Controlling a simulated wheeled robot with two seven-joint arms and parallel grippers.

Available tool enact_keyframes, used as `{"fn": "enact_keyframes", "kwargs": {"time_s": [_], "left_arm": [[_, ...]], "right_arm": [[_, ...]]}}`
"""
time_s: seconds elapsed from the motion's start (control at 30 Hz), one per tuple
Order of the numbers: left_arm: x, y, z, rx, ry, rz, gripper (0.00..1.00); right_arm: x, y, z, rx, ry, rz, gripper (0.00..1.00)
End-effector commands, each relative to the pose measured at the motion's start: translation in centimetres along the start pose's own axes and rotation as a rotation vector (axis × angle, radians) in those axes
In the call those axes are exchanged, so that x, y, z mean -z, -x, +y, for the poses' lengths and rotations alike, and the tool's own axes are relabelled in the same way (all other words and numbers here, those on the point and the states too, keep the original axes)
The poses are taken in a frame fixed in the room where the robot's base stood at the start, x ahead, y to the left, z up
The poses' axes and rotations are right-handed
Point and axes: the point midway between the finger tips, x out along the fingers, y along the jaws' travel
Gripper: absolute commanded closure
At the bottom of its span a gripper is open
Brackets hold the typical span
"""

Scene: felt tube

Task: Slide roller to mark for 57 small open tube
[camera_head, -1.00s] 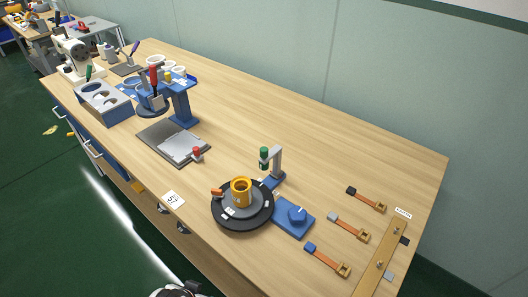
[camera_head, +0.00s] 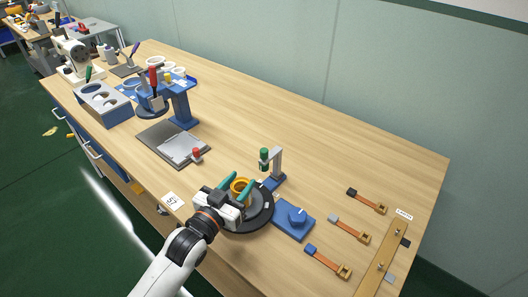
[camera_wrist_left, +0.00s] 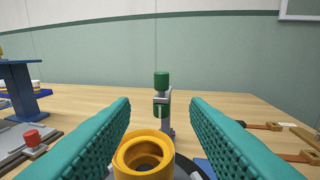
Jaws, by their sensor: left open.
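My left gripper (camera_head: 240,179) is open, its two teal fingers reaching over the black round turntable (camera_head: 262,215). A yellow-orange open ring or tube (camera_head: 240,187) stands on the turntable, partly covered by the gripper; in the left wrist view the yellow ring (camera_wrist_left: 143,155) shows low between the fingers, with no clear contact. A green-topped part (camera_head: 264,154), possibly the roller, sits on a grey post on a blue slide behind the turntable. In the left wrist view the green cylinder (camera_wrist_left: 161,80) stands ahead, between and beyond the fingertips. A number card (camera_head: 172,201) lies at the front edge.
A blue block with a round knob (camera_head: 297,216) lies right of the turntable. Several orange straps (camera_head: 348,228) and a wooden strip (camera_head: 379,262) lie farther right. A grey tray with a red knob (camera_head: 196,153) lies left. The table's back is clear.

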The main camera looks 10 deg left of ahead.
Motion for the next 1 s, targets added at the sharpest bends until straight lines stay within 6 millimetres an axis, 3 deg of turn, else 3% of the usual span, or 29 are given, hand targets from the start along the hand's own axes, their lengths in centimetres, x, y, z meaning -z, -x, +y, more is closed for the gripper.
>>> {"fn": "enact_keyframes", "kwargs": {"time_s": [0.27, 0.7, 1.0], "left_arm": [[-0.9, -2.4, 0.0, 0.010, -0.001, -0.036, 0.58], [-1.1, -10.5, -0.2, 0.010, -0.001, -0.034, 0.58], [-1.1, -12.3, -0.2, 0.011, -0.002, -0.033, 0.58]], "right_arm": [[-0.1, 0.5, 0.0, 0.000, 0.000, 0.000, 0.64], [-0.2, 1.7, 0.0, 0.000, 0.000, 0.000, 0.64], [-0.2, 1.9, 0.0, 0.000, 0.000, 0.000, 0.64]]}}
